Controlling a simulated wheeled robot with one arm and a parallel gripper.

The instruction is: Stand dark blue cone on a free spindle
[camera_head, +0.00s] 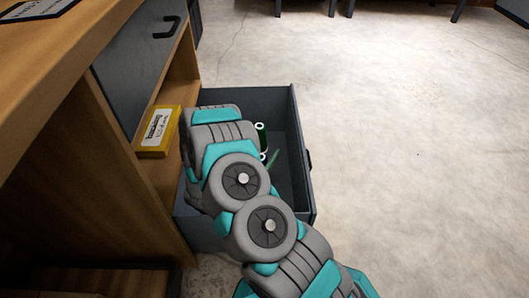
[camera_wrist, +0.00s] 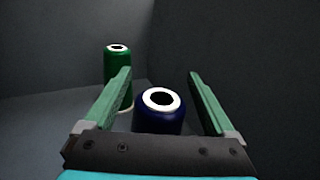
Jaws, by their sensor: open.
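The dark blue cone (camera_wrist: 160,121) stands upright in the open drawer (camera_head: 297,143), its white-rimmed top with a dark hole showing in the wrist view. My gripper (camera_wrist: 160,78) is open, with one green finger on each side of the blue cone and a visible gap to each. The cone's lower part is hidden behind the gripper's body. In the head view my arm reaches down into the drawer and hides most of what is inside. No spindle is in view.
A green cone (camera_wrist: 117,72) stands upright behind my left finger; it also shows in the head view (camera_head: 262,137). Grey drawer walls surround the gripper. A yellow box (camera_head: 158,131) lies on the wooden shelf left of the drawer. The floor (camera_head: 420,140) at right is clear.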

